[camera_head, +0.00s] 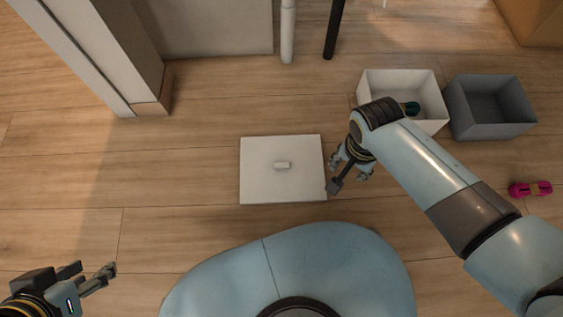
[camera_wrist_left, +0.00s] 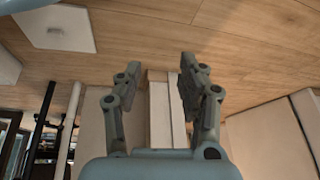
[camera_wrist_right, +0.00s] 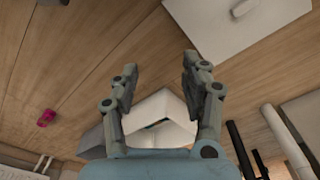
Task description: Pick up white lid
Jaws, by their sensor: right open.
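The white lid (camera_head: 258,184) is a flat square plate with a small raised handle (camera_head: 282,165) at its middle. It lies on the wooden floor in front of my body, and it also shows in the left wrist view (camera_wrist_left: 75,37) and the right wrist view (camera_wrist_right: 205,35). My right gripper (camera_head: 348,180) is open and empty beside the lid's right edge; I cannot tell whether it touches the edge. My left gripper (camera_head: 108,275) is open and empty at the lower left, well away from the lid.
A white box (camera_head: 441,121) with a dark green item (camera_head: 411,108) inside stands at the upper right. A grey box (camera_head: 512,131) stands right of it. A magenta object (camera_head: 530,189) lies on the floor at the far right. The floor left of the lid is clear.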

